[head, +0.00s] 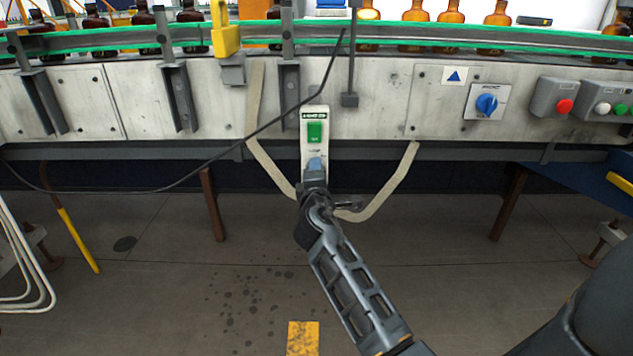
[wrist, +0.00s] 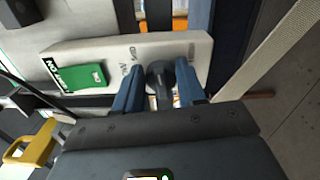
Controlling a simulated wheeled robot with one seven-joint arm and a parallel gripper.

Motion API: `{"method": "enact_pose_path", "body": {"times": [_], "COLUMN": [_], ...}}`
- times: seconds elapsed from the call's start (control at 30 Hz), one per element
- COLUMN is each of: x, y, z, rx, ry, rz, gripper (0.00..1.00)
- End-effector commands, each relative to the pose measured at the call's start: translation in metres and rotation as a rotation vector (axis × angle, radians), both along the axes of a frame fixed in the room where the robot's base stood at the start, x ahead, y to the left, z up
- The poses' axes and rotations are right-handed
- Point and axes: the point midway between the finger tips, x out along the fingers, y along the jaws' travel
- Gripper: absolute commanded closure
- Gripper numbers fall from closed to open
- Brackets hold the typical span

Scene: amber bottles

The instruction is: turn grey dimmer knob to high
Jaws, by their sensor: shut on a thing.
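The grey dimmer knob (wrist: 160,76) sits on the white control plate (wrist: 190,46) and shows between my two blue fingers in the wrist view. My gripper (wrist: 160,88) is shut on the knob, one finger on each side. In the head view my gripper (head: 315,164) is at the lower part of the same plate (head: 308,143), below its green rocker switch (head: 315,132), and the knob is hidden behind the fingers. The green switch also shows in the wrist view (wrist: 86,77). Small printed marks by the knob are too small to read.
A blue rotary switch (head: 487,104), a red button (head: 564,106) and a green button (head: 620,109) are on the conveyor side at right. Amber bottles (head: 415,15) stand on the belt above. A black cable (head: 240,145) hangs at left. The floor below is open.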

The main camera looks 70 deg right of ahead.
Motion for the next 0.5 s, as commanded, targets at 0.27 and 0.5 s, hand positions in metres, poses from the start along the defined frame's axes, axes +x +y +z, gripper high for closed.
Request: {"method": "enact_pose_path", "body": {"times": [0.27,0.5], "x": [-0.0002,0.0005], "y": [0.0000,0.0001], "z": [-0.0081,-0.0089], "rx": [0.099,0.173], "ry": [-0.240,-0.418], "rz": [-0.001,0.000], "gripper": [0.91,0.91]}}
